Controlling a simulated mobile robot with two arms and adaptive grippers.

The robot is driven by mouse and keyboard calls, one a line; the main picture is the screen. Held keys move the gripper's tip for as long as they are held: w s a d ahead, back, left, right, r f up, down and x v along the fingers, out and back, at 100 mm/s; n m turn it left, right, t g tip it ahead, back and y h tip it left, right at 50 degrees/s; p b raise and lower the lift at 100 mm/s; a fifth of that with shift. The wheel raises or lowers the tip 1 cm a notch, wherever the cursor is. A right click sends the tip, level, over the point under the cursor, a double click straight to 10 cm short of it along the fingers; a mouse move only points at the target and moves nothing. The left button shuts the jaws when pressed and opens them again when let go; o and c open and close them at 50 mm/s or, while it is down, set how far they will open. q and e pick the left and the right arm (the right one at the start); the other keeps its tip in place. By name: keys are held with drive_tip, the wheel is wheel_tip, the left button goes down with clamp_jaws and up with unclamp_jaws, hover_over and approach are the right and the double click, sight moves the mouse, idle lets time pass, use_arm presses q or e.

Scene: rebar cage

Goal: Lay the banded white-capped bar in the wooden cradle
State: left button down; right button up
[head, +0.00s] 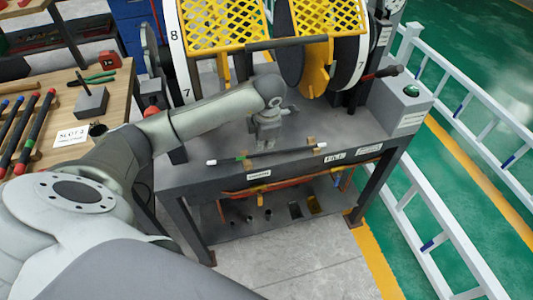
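A dark bar (285,151) with white caps at both ends and a green band near its left end lies along the front of the grey machine bench. The wooden cradle (311,142) shows as small brown blocks near the two ends of the bar. The bar appears to be at these blocks; whether it is fully seated is too small to tell. My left gripper (268,147) points down over the middle of the bar, with its fingertips at or just above it. The fingers are too small to show whether they are closed. My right gripper is out of view.
A wooden table (120,85) on the left holds several dark bars, a "SLOT 7" card (71,135), green pliers and a grey block. Behind the gripper stands a drum with yellow mesh guards (225,25). A control box (405,100) and white railing (440,220) stand right.

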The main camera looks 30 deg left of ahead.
sight(266, 154)
use_arm(q)
drive_tip(key=f+b, duration=0.2)
drive_tip(key=f, duration=0.2)
drive_tip(key=shift+w+d+b, duration=0.1)
drive_tip(key=shift+w+b, duration=0.25)
drive_tip(key=shift+b, duration=0.05)
drive_tip(key=shift+s, duration=0.1)
drive_tip(key=c, duration=1.6)
unclamp_jaws()
drive_tip(key=shift+o, duration=0.4)
wheel_tip(266, 154, up, 12)
drive_tip(key=s+d+p, duration=0.1)
drive_tip(key=p, duration=0.7)
drive_tip(key=shift+s+d, duration=0.2)
drive_tip(key=shift+d, duration=0.2)
drive_tip(key=shift+f, duration=0.1)
